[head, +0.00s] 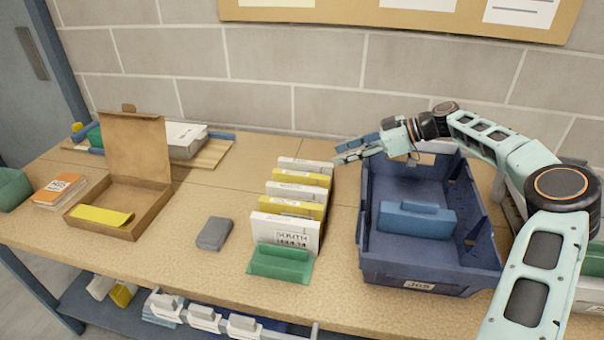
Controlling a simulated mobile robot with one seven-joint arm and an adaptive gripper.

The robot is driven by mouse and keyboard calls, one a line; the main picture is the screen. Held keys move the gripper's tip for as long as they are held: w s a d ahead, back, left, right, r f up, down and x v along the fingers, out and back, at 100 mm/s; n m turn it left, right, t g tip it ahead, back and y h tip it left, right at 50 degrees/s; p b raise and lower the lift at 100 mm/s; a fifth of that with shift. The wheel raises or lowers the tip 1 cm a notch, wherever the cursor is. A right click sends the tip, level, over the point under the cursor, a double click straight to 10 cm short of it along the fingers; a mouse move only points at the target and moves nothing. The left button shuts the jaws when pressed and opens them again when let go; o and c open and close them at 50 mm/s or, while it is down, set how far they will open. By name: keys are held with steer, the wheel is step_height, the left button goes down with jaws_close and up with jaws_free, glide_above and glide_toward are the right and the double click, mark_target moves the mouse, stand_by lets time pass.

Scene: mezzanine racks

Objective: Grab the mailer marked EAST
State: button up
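A row of several upright mailers, white and yellow in turn, stands on the table left of the blue bin. The front white mailer (287,232) carries dark print that looks upside down and that I cannot read surely. Behind it are a yellow mailer (296,207) and a white mailer (296,189); mostly their top edges show, so I cannot tell which one is marked EAST. My gripper (340,153) is above the table, right of the row's back end and beside the bin's back left corner. Its fingers point left and look apart, with nothing between them.
A blue bin (414,271) with a blue divider stands to the right under my arm. A green holder (281,262) is in front of the row. A grey block (214,233), an open cardboard box (150,215) and an orange packet (58,190) lie left. A wall runs behind.

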mark_target(313, 163)
steer(key=x, duration=1)
jaws_close()
